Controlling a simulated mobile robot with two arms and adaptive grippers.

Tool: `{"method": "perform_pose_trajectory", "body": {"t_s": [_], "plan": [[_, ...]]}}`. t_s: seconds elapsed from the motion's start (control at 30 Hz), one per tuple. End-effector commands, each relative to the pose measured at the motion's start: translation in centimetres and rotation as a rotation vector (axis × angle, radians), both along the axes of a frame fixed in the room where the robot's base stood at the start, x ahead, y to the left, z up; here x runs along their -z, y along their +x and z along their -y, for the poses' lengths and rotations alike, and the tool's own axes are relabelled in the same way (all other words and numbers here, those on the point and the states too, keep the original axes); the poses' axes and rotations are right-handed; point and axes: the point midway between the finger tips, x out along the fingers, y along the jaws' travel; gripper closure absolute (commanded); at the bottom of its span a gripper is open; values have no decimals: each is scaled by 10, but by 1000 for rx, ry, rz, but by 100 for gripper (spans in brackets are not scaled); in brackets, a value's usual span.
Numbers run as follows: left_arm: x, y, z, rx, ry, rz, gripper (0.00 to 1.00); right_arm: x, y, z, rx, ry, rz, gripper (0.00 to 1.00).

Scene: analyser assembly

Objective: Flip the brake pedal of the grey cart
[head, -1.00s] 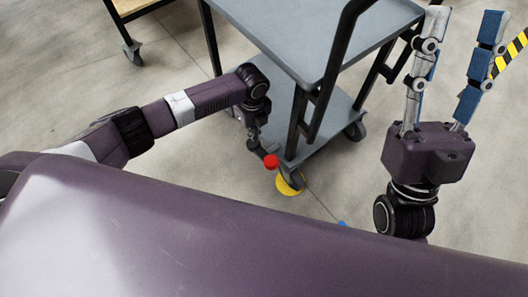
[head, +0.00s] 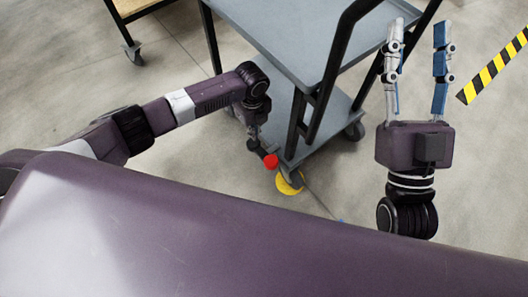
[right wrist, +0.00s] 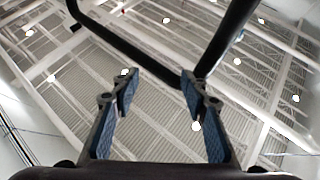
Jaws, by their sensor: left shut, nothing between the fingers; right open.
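The grey cart (head: 275,35) stands ahead, with a lower shelf and black posts. A small red pad (head: 271,161), seemingly the brake pedal, shows by the caster at its near corner, above a yellow disc (head: 290,184). My left gripper (head: 256,147) points down beside the red pad, shut and empty; its fingers are small and partly hidden, and I cannot tell whether they touch the pad. My right gripper (head: 418,30) is open and empty, fingers raised at the cart's right side. Its blue-padded fingers also show in the right wrist view (right wrist: 158,85).
The cart's black handle (head: 335,65) rises close to my right gripper and crosses the right wrist view. A wooden-topped table (head: 135,8) on a caster stands at the far left. Yellow-black tape (head: 490,72) marks the floor at right. Concrete floor is free around the cart.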

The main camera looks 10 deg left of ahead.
Motion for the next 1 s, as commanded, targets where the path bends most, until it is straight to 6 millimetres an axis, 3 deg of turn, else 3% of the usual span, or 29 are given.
{"method": "perform_pose_trajectory", "body": {"t_s": [1.0], "plan": [[-15,0,0,0,0,0,100,73,36,0,21,-104,-369,59]]}}
